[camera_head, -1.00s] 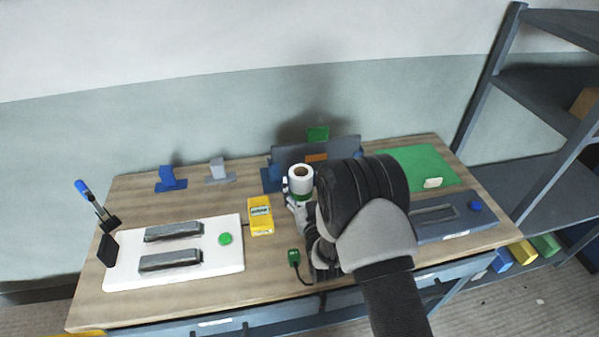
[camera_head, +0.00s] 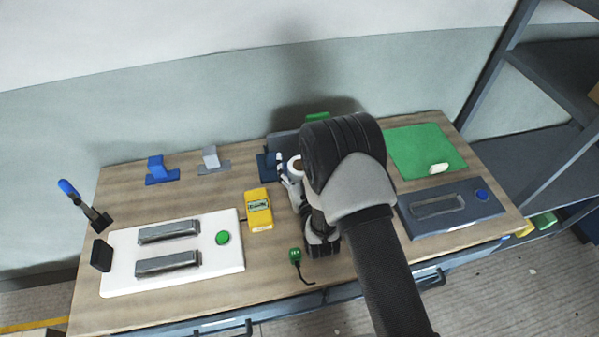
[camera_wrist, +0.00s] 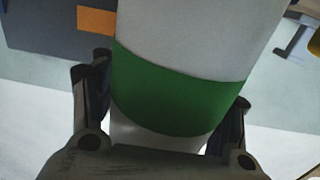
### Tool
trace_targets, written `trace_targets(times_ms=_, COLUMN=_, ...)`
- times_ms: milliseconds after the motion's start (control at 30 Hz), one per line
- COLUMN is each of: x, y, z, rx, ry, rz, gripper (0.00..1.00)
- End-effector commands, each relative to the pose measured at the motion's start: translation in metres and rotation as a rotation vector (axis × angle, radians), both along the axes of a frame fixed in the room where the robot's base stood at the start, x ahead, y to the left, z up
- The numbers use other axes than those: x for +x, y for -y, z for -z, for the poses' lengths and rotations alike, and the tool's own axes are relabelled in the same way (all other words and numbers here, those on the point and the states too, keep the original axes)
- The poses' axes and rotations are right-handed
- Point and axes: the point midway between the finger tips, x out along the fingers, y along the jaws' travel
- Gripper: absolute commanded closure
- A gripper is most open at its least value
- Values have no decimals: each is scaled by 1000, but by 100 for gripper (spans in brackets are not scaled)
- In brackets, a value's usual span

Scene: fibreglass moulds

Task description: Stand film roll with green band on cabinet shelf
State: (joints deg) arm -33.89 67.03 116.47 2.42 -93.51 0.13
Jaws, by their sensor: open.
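The film roll with green band (camera_head: 295,163) stands upright over the back middle of the workbench and is mostly hidden behind my arm in the head view. In the wrist view, its white body and wide green band (camera_wrist: 180,98) fill the middle. My gripper (camera_wrist: 166,85) is open, with one finger on each side of the roll; I cannot tell whether either touches it. In the head view, my gripper (camera_head: 286,178) is partly covered by my arm. A grey shelf unit (camera_head: 560,75) stands at the right; I cannot tell whether it is the cabinet.
A yellow box (camera_head: 258,210), a white board (camera_head: 118,268) with two grey bars and a green plug (camera_head: 295,256) lie left of my arm. A green mat (camera_head: 425,148) and a dark tray (camera_head: 408,215) lie right. A dark panel (camera_head: 283,145) stands behind the roll.

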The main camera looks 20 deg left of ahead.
Motion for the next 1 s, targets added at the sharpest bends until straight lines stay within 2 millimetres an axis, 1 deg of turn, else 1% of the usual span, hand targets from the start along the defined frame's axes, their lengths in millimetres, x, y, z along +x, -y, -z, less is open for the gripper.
trace_targets(times_ms=133, x=0, y=0, z=0, rx=0, ry=0, rz=0, gripper=32)
trace_targets(times_ms=167, x=0, y=0, z=0, rx=0, ry=0, rz=0, gripper=34)
trace_targets(times_ms=900, x=0, y=0, z=0, rx=1, ry=1, rz=0, gripper=83)
trace_targets(times_ms=1000, x=0, y=0, z=0, rx=1, ry=1, rz=0, gripper=88)
